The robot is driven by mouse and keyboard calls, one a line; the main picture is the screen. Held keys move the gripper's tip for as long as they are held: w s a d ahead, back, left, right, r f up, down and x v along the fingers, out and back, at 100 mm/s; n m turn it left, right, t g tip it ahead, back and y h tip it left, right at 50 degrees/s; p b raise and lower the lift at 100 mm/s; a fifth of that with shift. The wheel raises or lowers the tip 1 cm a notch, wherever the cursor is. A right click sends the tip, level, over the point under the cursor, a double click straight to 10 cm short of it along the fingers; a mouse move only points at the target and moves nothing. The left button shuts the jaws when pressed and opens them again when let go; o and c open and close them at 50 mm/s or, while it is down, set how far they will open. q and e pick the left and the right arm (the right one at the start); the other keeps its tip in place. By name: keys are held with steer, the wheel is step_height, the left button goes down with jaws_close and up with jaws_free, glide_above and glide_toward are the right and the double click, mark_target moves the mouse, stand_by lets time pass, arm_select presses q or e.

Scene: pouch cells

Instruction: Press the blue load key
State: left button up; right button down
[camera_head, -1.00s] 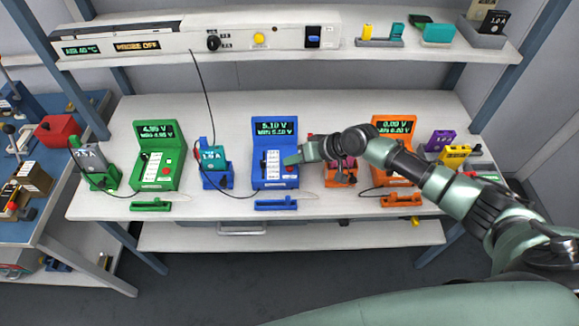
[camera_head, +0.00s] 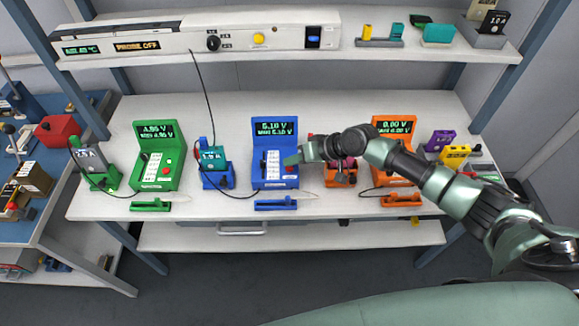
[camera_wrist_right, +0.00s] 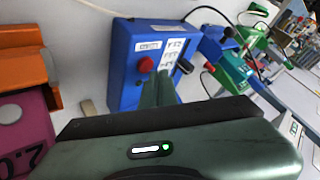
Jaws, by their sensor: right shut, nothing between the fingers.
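The blue tester (camera_head: 275,185) stands at the middle of the bench with a lit screen (camera_head: 275,127) that seems to read about 5.10 V. Its sloped front has a white label panel and a red round key, which shows in the wrist view (camera_wrist_right: 146,64). My right gripper (camera_head: 292,160) is shut and empty, its tips at the right part of the blue tester's front. In the wrist view the fingertips (camera_wrist_right: 160,82) are beside the red key, over the white panel's lower end. I cannot tell whether they touch the tester. My left gripper is not in view.
A green tester (camera_head: 158,175) stands to the left and an orange tester (camera_head: 394,130) to the right. A blue cell holder (camera_head: 217,180) is close at the blue tester's left. A magenta cell (camera_wrist_right: 25,135) lies near my gripper. A blue tray (camera_head: 276,204) lies in front.

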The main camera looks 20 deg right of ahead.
mark_target(293, 169)
stand_by(0.4)
steer(key=shift+f+b, duration=0.3)
steer(key=shift+f, duration=0.25)
stand_by(0.3)
steer(key=shift+r+p, duration=0.45)
steer(key=shift+r, duration=0.1)
step_height(293, 169, up, 6)
steer(key=p, duration=0.5)
steer(key=shift+s, duration=0.1)
stand_by(0.5)
